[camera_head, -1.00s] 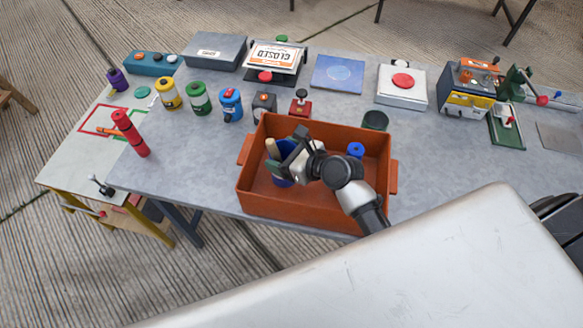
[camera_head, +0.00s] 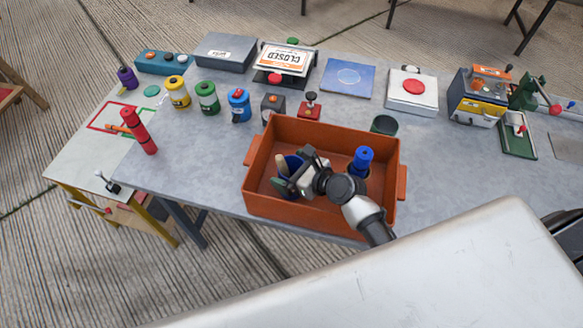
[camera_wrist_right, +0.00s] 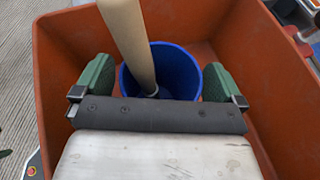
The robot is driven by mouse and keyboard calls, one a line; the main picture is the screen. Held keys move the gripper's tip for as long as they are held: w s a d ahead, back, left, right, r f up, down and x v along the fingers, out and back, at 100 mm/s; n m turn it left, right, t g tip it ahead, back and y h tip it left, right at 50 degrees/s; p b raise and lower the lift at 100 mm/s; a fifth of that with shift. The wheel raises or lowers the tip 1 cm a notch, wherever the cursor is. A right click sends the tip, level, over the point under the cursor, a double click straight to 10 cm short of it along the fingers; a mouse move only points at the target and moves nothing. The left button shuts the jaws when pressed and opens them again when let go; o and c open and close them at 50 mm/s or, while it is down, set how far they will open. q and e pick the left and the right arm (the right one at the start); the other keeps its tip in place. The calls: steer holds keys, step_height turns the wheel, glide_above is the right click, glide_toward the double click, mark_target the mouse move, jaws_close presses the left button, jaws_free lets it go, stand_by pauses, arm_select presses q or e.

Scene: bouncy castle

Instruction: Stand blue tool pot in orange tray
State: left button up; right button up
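The blue tool pot (camera_head: 293,163) stands upright inside the orange tray (camera_head: 262,205), toward its left side. It holds a tool with a pale wooden handle (camera_wrist_right: 128,40). In the right wrist view the blue pot (camera_wrist_right: 180,72) sits against the orange tray floor. My right gripper (camera_head: 292,180) is inside the tray at the pot. Its green fingers are spread, one on each side of the pot, with a small gap at the left finger. Whether the right finger touches the pot I cannot tell. My left gripper is not in view.
A blue cylinder (camera_head: 362,160) stands in the tray's right part, beside my right arm. Blue, green and yellow canisters (camera_head: 207,98) and a small red-topped device (camera_head: 309,106) stand behind left.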

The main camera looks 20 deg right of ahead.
steer(key=shift+r, duration=0.15)
steer(key=v, duration=1.2)
